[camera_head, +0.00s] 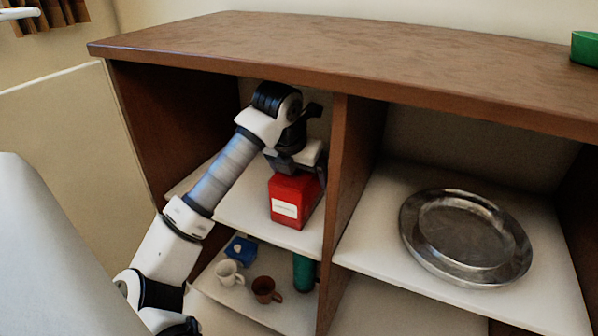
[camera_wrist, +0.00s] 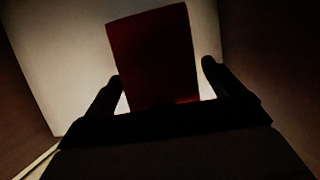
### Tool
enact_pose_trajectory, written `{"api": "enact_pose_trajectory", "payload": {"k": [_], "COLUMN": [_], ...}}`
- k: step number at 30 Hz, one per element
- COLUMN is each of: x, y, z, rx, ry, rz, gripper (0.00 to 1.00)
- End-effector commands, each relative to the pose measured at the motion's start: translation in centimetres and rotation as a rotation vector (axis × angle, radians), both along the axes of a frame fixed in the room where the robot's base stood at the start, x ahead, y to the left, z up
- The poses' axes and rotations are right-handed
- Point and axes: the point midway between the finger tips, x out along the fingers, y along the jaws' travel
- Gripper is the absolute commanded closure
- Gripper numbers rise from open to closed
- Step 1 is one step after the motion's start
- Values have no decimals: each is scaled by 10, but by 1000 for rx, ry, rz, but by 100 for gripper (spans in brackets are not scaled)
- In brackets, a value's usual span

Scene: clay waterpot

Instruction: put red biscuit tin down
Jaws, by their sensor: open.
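The red biscuit tin (camera_head: 291,199), with a white label on its front, stands upright on the white upper shelf (camera_head: 240,211) in the left part of the cabinet. My gripper (camera_head: 297,163) is at the top of the tin. In the wrist view the tin (camera_wrist: 153,58) shows as a dark red block. The two fingers of my gripper (camera_wrist: 158,80) are apart, one on each side of it. A gap shows beside each finger. The base of the tin meets the shelf in the head view, but fine contact there is hard to tell.
A wooden divider (camera_head: 342,179) stands close right of the tin. The cabinet top (camera_head: 330,55) is above my arm. Right of the divider lies a metal dish (camera_head: 465,238). On the lower shelf are a white mug (camera_head: 229,273), brown mug (camera_head: 265,289), blue box (camera_head: 240,249) and green cylinder (camera_head: 304,272).

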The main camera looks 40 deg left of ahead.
Motion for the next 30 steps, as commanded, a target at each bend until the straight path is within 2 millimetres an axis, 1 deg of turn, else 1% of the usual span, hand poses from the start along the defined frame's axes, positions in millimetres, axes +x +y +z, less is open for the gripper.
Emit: {"api": "enact_pose_trajectory", "payload": {"k": [4, 7, 8, 15, 18, 21, 25, 30], "x": [0, -6, -13, -68, -88, -104, -116, -121], "y": [0, 0, -2, -15, -20, -24, -28, -29], "z": [7, 22, 17, 16, 16, 15, 15, 14], "rx": [0, 2, 0, 2, 0, 1, 1, 1], "ry": [0, 1, 0, 0, 0, -1, 0, 0], "rz": [0, 2, 2, 4, 3, 4, 1, 1], "gripper": [8, 8, 8, 8, 8, 8, 8, 8]}}
